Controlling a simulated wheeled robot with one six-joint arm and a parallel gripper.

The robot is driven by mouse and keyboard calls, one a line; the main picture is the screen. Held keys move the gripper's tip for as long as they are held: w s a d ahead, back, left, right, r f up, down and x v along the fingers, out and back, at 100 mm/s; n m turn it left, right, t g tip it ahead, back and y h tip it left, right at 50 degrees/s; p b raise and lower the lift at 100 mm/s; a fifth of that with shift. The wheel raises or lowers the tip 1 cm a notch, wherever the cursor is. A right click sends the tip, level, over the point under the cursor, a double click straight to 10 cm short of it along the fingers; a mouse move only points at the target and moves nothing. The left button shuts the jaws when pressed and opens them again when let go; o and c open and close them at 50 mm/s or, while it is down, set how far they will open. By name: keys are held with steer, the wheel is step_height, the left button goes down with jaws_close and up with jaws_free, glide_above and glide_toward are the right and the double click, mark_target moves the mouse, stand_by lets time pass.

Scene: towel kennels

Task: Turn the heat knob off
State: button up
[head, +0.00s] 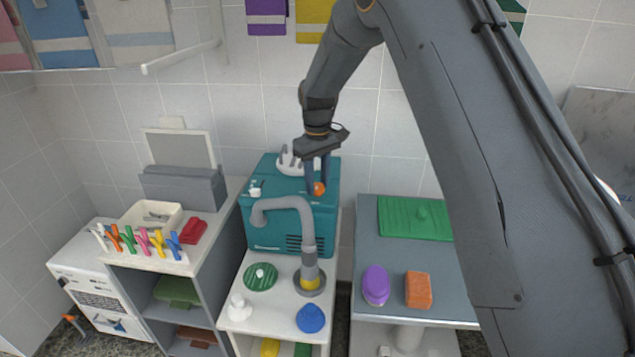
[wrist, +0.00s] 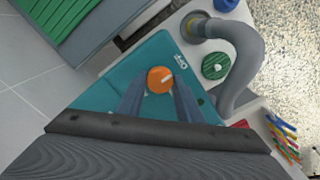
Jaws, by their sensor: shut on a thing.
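The heat knob (head: 319,188) is a small orange round knob on top of the teal dryer box (head: 262,231). In the wrist view the knob (wrist: 160,79) shows a pale pointer line and sits between my two fingertips. White markings, including what looks like "OFF" (wrist: 181,60), are printed on the teal top beside it. My gripper (head: 317,184) reaches down from above and is shut on the knob. The fingers hide part of the knob's sides.
A grey bent hose (head: 308,235) rises in front of the dryer. A green round brush (head: 261,277) and blue cap (head: 310,318) lie on the white shelf. A purple bottle (head: 376,285) and orange sponge (head: 418,290) stand on the grey table to the right.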

mark_target(317, 185)
steer(key=o, duration=1)
steer(key=shift+o, duration=0.2)
steer(key=shift+r, duration=0.1)
steer(key=shift+r+b, duration=0.95)
steer(key=shift+r, duration=2.9)
steer(key=s+d+f+m, duration=0.1)
steer(key=s+d, duration=0.3)
steer(key=s, duration=0.7)
steer(key=s+d+f+m, duration=0.2)
steer(key=s+d, duration=0.3)
steer(key=s, duration=0.6)
steer(key=s+d+f+m, duration=0.2)
steer(key=s+d+m, duration=0.2)
steer(key=s, duration=0.7)
steer(key=shift+s+d+f+t, duration=0.2)
steer(key=shift+d+t, duration=0.1)
steer(key=shift+d, duration=0.45)
